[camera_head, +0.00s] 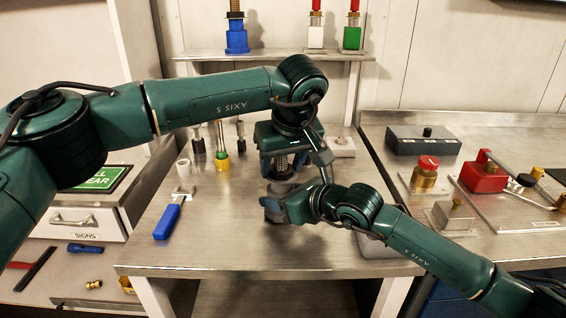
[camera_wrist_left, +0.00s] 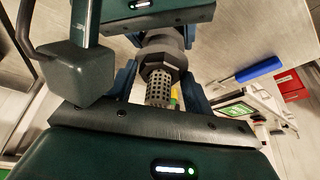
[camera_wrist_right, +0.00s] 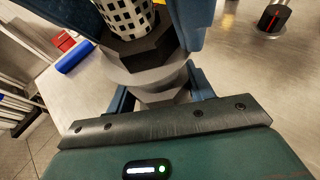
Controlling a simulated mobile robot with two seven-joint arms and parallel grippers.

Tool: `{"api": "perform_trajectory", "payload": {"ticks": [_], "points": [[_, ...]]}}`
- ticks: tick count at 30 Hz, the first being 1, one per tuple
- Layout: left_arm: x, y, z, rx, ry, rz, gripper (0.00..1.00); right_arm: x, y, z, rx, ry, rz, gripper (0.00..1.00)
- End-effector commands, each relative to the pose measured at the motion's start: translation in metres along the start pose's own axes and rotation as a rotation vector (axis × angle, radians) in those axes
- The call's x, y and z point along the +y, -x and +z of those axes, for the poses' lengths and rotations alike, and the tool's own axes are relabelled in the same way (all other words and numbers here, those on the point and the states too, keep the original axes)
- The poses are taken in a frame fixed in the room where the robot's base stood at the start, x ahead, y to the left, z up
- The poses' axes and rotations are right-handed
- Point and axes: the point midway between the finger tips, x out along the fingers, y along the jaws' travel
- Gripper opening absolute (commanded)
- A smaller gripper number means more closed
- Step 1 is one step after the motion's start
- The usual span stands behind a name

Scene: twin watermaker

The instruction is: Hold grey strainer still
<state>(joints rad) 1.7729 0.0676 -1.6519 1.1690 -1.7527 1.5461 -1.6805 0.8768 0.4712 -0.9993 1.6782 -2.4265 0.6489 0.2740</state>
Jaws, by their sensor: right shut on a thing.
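The grey strainer (camera_head: 279,188) stands upright near the middle of the steel table. It has a grey body, a dark hex collar and a perforated metal basket, seen clearly in the left wrist view (camera_wrist_left: 159,91). My right gripper (camera_head: 277,205) is shut on the grey lower body from the right; its fingers flank the body in the right wrist view (camera_wrist_right: 155,92). My left gripper (camera_head: 281,164) points down from above, with its fingers either side of the basket and collar. Gaps show beside the basket. The strainer's base is largely hidden by my right gripper.
A blue-handled tool (camera_head: 168,220) lies left on the table. Several small upright fittings, including a yellow-based one (camera_head: 222,160), stand behind it. A grey block with a knob (camera_head: 342,146) is behind right. A red-knobbed brass valve (camera_head: 426,175) sits on the right-hand bench.

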Motion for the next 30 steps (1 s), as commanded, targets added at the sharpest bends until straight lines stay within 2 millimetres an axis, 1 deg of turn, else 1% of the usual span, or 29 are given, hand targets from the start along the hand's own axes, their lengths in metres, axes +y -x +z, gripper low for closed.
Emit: {"api": "perform_trajectory", "payload": {"ticks": [1,7,14,17,20,27,30], "points": [[0.001,0.0,0.0,0.0,0.0,-0.001,0.56,0.0,0.001,0.003,-0.007,0.002,0.0,0.18],[0.0,0.0,0.001,-0.001,0.003,-0.003,0.72,0.0,0.001,0.004,-0.008,0.003,-0.001,0.18],[0.0,0.0,0.001,-0.001,0.004,-0.004,0.72,-0.001,0.001,0.004,-0.008,0.004,-0.001,0.18],[0.001,0.005,0.001,-0.001,0.004,-0.003,0.72,-0.001,0.001,0.004,-0.008,0.004,-0.001,0.18],[0.001,0.017,0.0,0.0,0.004,-0.001,0.72,-0.001,0.001,0.004,-0.008,0.004,-0.001,0.18],[0.001,0.055,0.0,0.001,0.003,-0.001,0.72,-0.001,0.001,0.004,-0.009,0.004,-0.001,0.18],[0.001,0.067,0.0,0.0,0.003,-0.003,0.72,-0.001,0.001,0.004,-0.009,0.004,-0.001,0.18]]}}
